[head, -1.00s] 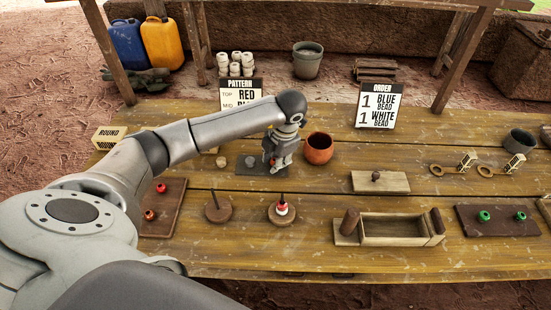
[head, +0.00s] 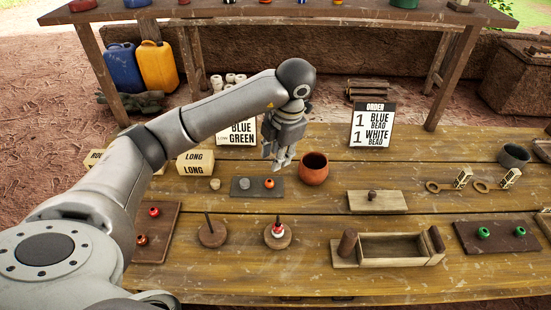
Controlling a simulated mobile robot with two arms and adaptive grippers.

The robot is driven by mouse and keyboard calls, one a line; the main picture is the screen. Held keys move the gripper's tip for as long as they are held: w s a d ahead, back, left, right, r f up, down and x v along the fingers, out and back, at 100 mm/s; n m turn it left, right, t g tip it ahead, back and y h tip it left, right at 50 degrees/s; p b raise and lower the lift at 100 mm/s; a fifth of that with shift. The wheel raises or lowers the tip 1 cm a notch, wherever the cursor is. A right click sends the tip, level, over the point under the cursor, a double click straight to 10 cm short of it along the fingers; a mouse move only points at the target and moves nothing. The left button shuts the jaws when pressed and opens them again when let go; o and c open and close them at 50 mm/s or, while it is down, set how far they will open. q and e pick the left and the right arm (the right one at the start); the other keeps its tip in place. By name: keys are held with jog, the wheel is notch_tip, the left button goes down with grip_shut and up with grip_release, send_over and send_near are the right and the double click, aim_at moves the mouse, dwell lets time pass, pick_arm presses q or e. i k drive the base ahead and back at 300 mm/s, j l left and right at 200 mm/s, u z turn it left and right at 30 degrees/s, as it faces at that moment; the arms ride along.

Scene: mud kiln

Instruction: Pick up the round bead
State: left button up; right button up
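My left gripper (head: 281,162) hangs above the table with its fingertips pointing down and slightly apart; no bead shows between them. It is above and a little right of a dark mat (head: 256,193). On the mat are an orange-red round bead (head: 269,183) at the right and a grey piece (head: 244,183) at the left. Two red beads lie on a brown board at the left, one (head: 154,212) behind the other (head: 142,240). Two green beads (head: 483,232) lie on a dark board at the right. My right gripper is out of view.
A clay pot (head: 313,169) stands right of the mat. Signs, one reading LONG (head: 195,162) and one ORDER (head: 372,125), stand behind. Two peg stands (head: 213,235), one with red and white beads (head: 278,232), and an open wooden box (head: 390,262) are nearer.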

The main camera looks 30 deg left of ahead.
aim_at(277, 230)
jog(key=u, duration=0.95)
